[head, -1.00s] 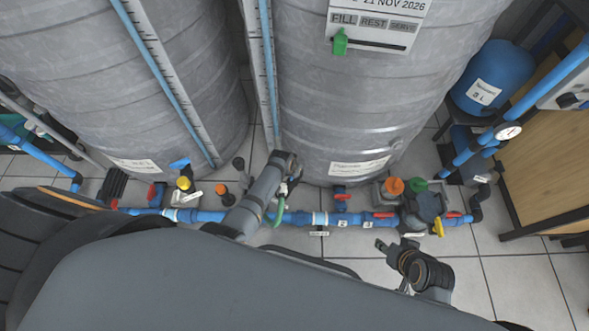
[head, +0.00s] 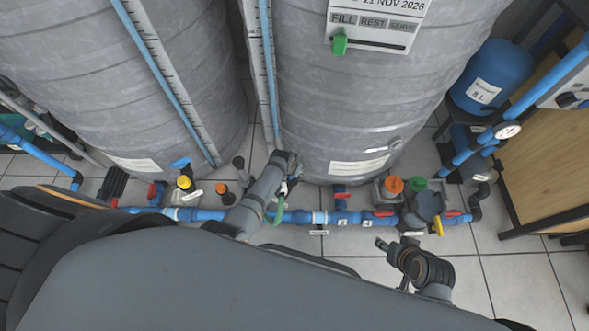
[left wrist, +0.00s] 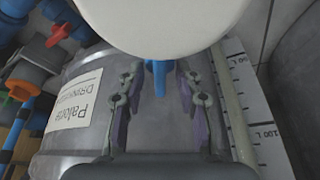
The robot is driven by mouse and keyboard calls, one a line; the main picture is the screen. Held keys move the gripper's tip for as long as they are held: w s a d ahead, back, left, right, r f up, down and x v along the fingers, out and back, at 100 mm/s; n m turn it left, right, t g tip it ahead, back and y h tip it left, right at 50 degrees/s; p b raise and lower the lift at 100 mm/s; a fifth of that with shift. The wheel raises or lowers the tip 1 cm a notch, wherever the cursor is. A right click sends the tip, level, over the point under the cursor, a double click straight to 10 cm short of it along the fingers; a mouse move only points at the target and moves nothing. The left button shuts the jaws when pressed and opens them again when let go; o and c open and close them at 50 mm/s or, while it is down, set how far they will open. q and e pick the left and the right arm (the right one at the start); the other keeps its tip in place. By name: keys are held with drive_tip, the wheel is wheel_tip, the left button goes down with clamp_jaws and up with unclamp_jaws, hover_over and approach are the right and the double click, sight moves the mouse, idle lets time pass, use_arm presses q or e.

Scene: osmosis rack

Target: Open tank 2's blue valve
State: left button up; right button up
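A blue valve handle (left wrist: 158,78) shows in the left wrist view, between the two fingers of my left gripper (left wrist: 159,93). The fingers stand apart on either side of it, with a gap visible; I cannot tell whether they touch it. In the head view my left forearm reaches to the foot of the right grey tank (head: 350,110) and hides this handle. Another blue handle (head: 180,163) shows by the left grey tank (head: 150,70). My right gripper (head: 383,246) is above the floor in front of the pipe; its finger opening is unclear.
A blue pipe (head: 300,217) with red handles (head: 343,196) runs along the tank feet. Orange (head: 393,184) and green (head: 417,185) caps and a yellow handle (head: 439,227) stand at its right. A pale rounded body (left wrist: 160,25) covers the top of the left wrist view.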

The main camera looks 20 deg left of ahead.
use_arm(q)
drive_tip(key=shift+r, duration=0.1)
drive_tip(key=v, duration=1.1)
drive_tip(key=shift+s+r, duration=0.25)
drive_tip(key=shift+r, duration=0.1)
